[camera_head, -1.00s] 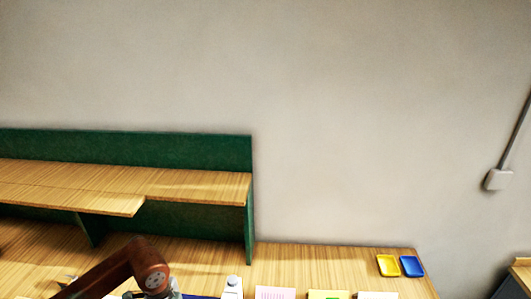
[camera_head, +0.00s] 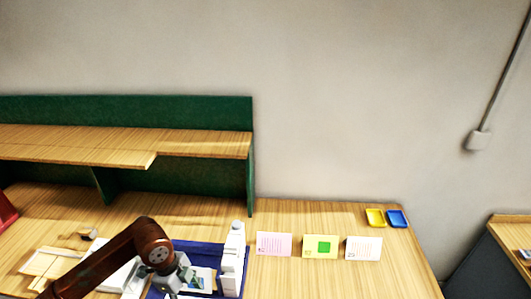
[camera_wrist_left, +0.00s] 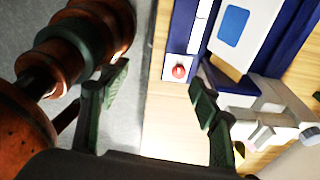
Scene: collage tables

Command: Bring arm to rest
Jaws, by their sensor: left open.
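My left arm (camera_head: 135,250) is brown and reaches in from the lower left of the head view, bent over the table at a blue tray. Its gripper is hard to make out there. In the left wrist view my left gripper (camera_wrist_left: 158,98) is open, with its two dark green fingers wide apart and nothing between them. The fingers straddle the table's edge, with grey floor on one side and wood on the other.
The blue tray (camera_head: 240,291) holds a white device (camera_head: 232,260) and a picture card. Pink (camera_head: 273,244), yellow (camera_head: 320,245) and white (camera_head: 363,248) cards stand to its right. Yellow (camera_head: 375,218) and blue (camera_head: 397,218) dishes lie at the far right corner. A wooden shelf (camera_head: 200,143) overhangs the back left.

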